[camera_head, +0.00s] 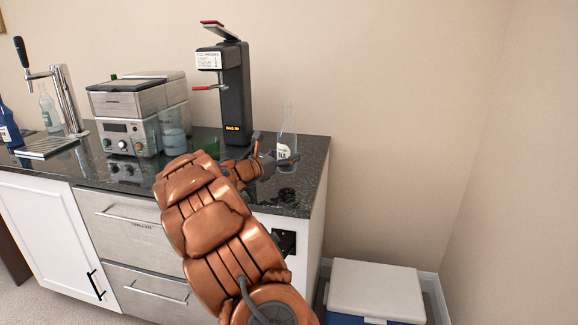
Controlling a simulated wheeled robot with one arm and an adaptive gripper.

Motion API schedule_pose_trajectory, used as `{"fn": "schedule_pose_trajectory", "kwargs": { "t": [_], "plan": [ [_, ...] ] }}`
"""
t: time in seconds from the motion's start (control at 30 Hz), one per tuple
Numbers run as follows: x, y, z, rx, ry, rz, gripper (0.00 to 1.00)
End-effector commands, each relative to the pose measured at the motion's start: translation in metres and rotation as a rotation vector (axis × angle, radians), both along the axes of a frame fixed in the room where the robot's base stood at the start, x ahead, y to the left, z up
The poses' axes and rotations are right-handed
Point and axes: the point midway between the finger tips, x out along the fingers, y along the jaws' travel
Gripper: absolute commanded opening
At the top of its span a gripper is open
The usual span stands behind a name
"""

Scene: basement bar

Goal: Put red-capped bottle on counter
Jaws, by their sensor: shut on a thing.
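My gripper (275,150) is at the right end of the dark counter (310,165), shut on a clear bottle (287,122) with a white label. The bottle is upright, and its neck rises above the fingers. I cannot make out a red cap on it. Its base is over the counter top near the right edge; I cannot tell whether it touches the surface. My arm hides part of the counter's front and middle.
A black press (235,95) with red handles stands just left of the bottle. Further left are a grey machine (128,105), a beer tap (68,100), a clear bottle (47,108) and a blue bottle (9,128). A white-lidded cooler (375,288) sits on the floor at right.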

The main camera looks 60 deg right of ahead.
Motion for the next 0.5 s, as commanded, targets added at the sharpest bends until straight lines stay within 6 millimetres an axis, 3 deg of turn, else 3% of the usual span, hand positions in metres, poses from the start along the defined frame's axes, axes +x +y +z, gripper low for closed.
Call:
{"fn": "schedule_pose_trajectory", "kwargs": {
  "t": [0.1, 0.3, 0.5],
  "plan": [
    [-0.004, -0.012, -0.001, -0.001, 0.000, -0.002, 0.00],
    [-0.003, -0.010, -0.033, 0.001, 0.006, -0.001, 0.00],
    [-0.003, -0.010, -0.036, -0.002, 0.001, -0.001, 0.00]
  ]
}}
